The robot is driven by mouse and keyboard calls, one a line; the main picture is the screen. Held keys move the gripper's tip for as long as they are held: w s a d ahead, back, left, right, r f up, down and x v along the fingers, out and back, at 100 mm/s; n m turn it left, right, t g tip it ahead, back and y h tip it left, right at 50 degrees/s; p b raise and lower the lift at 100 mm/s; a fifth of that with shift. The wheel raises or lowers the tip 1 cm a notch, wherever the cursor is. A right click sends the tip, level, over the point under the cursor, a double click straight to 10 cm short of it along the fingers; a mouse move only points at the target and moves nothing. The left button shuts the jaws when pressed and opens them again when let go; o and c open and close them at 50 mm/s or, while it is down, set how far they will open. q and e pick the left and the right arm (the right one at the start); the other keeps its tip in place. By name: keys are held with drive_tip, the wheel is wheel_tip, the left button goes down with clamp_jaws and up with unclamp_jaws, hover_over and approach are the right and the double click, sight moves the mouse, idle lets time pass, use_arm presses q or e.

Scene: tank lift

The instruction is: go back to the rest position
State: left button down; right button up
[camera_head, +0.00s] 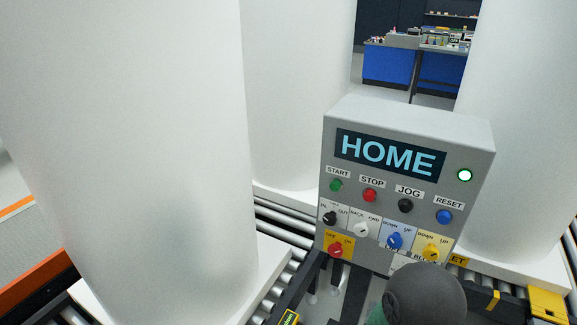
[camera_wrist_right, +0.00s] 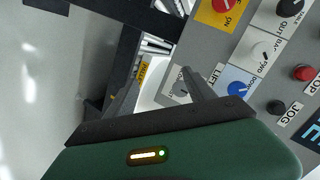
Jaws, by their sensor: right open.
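The grey control box (camera_head: 405,185) stands at centre right in the head view, its display (camera_head: 390,155) reading HOME. A round lamp (camera_head: 464,175) beside it glows whitish green. Below are START, STOP, JOG and RESET buttons, then black, white, blue and yellow knobs and a red knob (camera_head: 336,250) on a yellow plate. My right arm (camera_head: 425,295) covers part of the box's lower edge in the head view. In the right wrist view my right gripper (camera_wrist_right: 188,82) is open, close to the panel by the blue knob (camera_wrist_right: 237,89); nothing shows held. My left gripper is out of view.
Large white tanks stand at left (camera_head: 130,150), behind the box (camera_head: 290,90) and at right (camera_head: 525,130). They rest on white bases over metal rollers (camera_head: 285,225). An orange rail (camera_head: 40,275) runs at lower left. Blue benches (camera_head: 390,65) are far back.

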drive_tip(key=a+r+n+g+y+p, duration=0.2)
drive_tip(key=a+r+n+g+y, duration=0.1)
drive_tip(key=a+n, duration=0.15)
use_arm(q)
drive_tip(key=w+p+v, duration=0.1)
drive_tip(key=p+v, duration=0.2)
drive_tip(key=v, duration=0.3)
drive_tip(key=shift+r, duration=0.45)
use_arm(e)
drive_tip(key=s+r+n+g+y, duration=0.1)
drive_tip(key=s+r+n+g, duration=0.2)
drive_tip(key=s+n, duration=0.3)
drive_tip(key=s+a+r+n+g+y, duration=0.1)
drive_tip(key=s+r+n+g, duration=0.2)
drive_tip(key=s+n, duration=0.3)
drive_tip(key=shift+s+r+g+y, duration=0.3)
drive_tip(key=shift+s+r, duration=0.3)
drive_tip(key=shift+r, duration=0.05)
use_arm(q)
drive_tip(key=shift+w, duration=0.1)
use_arm(e)
drive_tip(key=shift+a, duration=0.1)
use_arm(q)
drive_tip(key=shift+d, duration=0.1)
